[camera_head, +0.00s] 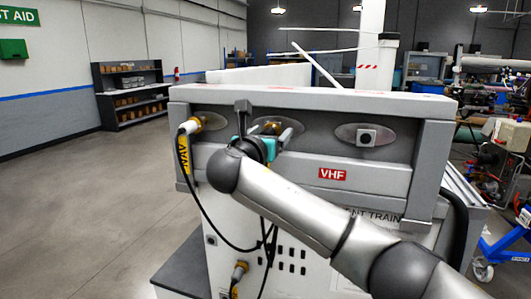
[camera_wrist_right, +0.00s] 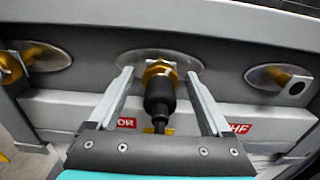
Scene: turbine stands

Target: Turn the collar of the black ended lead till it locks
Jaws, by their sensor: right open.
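The black ended lead (camera_wrist_right: 160,95) shows in the right wrist view, its black plug end-on at the brass middle socket (camera_wrist_right: 158,70). Whether its collar is locked cannot be told. My right gripper (camera_wrist_right: 160,74) is open, with one finger on each side of the plug and gaps on both sides. In the head view my right gripper (camera_head: 267,128) is at the middle socket and hides most of the plug; a bit of brass shows between the fingers. My left gripper is not in view.
A lead with a yellow NAV tag (camera_head: 183,154) sits at the left socket. The right socket (camera_head: 367,137) is bare, above and right of the red VHF label (camera_head: 332,174). Another yellow-ended lead (camera_head: 238,272) is low on the white front. Black cables hang below the middle.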

